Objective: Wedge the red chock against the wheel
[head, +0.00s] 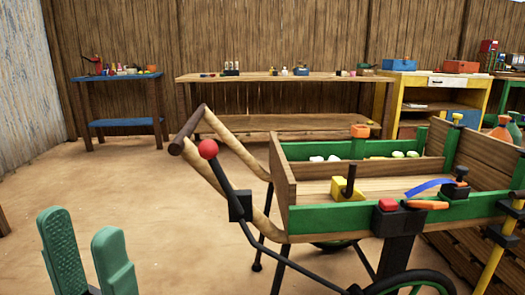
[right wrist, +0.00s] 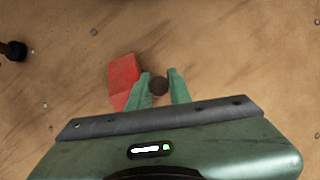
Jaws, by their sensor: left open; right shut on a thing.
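The red chock (right wrist: 122,76) shows in the right wrist view, left of my right gripper's fingers and partly behind the left one. My left gripper (head: 82,235) is open and empty at lower left.
A lever with a red ball (head: 208,149) rises by the cart's wooden handles. A thin dark leg (head: 257,245) stands below the cart. Sandy floor (head: 110,190) is clear at left. Workbenches (head: 270,78) line the back wall.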

